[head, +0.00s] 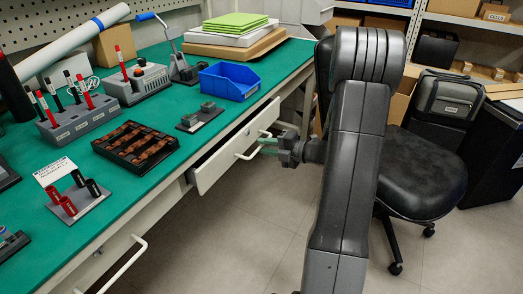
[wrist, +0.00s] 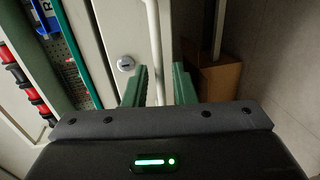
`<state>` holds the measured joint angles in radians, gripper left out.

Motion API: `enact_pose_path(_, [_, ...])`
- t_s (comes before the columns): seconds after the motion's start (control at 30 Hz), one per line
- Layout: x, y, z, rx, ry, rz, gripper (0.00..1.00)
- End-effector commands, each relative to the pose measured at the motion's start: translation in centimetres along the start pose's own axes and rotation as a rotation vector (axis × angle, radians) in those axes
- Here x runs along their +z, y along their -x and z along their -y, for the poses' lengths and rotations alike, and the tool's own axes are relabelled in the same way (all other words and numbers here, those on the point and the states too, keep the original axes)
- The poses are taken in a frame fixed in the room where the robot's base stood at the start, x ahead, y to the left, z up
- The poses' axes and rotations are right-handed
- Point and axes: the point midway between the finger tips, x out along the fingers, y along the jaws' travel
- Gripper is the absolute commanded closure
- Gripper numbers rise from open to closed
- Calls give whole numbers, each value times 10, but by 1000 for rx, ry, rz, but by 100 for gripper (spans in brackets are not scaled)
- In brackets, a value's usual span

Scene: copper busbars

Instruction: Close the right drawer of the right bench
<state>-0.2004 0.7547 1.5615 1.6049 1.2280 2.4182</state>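The right drawer (head: 212,170) of the green-topped bench (head: 150,182) is pulled partly out, with a dark gap showing behind its pale front. Its white bar handle (head: 246,156) also shows in the wrist view (wrist: 152,30), running up between my green fingers. My gripper (head: 266,146) is at the handle from the right side. In the wrist view my gripper (wrist: 159,88) has its fingers apart, one on each side of the bar. I cannot tell whether either finger touches it. A round lock (wrist: 125,63) sits on the pale panel left of the bar.
Another handle (head: 122,266) sticks out at the lower left. The bench top holds a blue bin (head: 230,81), a dark tray (head: 135,147) and a grey marker rack (head: 78,121). A black chair (head: 425,172) stands right of my arm. The floor before the drawer is clear.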

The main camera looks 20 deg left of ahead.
Motion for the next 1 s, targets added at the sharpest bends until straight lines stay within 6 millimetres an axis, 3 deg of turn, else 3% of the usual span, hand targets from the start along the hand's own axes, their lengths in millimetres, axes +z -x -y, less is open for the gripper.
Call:
enact_pose_path(0.2, [0,-19,0,1,1,0,76])
enact_pose_path(0.5, [0,-21,0,0,1,1,76])
enact_pose_path(0.63, [0,-21,0,0,1,1,99])
enact_pose_path(1.0, [0,-28,-4,0,0,-1,100])
